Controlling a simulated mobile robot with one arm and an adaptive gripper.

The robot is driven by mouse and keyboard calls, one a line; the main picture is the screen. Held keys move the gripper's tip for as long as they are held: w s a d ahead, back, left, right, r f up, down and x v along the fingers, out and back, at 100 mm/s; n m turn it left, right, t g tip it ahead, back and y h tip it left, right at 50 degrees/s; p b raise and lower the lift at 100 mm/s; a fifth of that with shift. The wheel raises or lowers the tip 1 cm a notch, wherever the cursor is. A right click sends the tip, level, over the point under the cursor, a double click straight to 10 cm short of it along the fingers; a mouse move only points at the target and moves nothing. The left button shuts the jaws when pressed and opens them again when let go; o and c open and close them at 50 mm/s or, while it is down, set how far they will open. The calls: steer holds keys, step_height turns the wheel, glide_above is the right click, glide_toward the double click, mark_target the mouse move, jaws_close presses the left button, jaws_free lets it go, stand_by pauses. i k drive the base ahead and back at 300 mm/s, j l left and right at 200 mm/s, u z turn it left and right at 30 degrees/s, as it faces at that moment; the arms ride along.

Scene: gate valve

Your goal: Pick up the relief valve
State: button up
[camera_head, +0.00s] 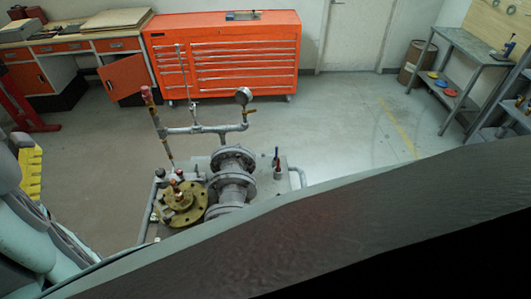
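A grey pipe and valve assembly (231,168) stands on a cart in the middle of the head view. On its left is a brass-coloured flange (182,203) with small fittings on top. A thin upright pipe with a red top (147,96) rises at the left, and a round gauge (243,96) stands at the upper right. A small upright fitting with a dark and red top (277,163) stands at the right of the cart. I cannot tell for sure which part is the relief valve. My gripper is not in view.
A large dark surface fills the lower right and hides part of the cart. An orange tool cabinet (222,55) and a workbench (75,43) line the back wall. A metal table (472,45) stands at the right. The floor (340,125) between is clear.

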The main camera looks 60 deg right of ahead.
mark_target(179, 197)
steer(key=z, duration=0.15)
steer(key=i, duration=1.35)
steer(key=i+z, duration=0.15)
steer(key=i, duration=1.2)
steer(key=i+j, duration=0.1)
steer(key=i, duration=1.25)
steer(key=i+z, duration=0.1)
steer(key=z, duration=0.7)
steer(key=i+z, duration=0.15)
steer(key=z, duration=0.25)
steer(key=j+z, duration=0.1)
steer(key=z, duration=0.3)
steer(key=i+j+z, duration=0.1)
steer(key=z, duration=3.35)
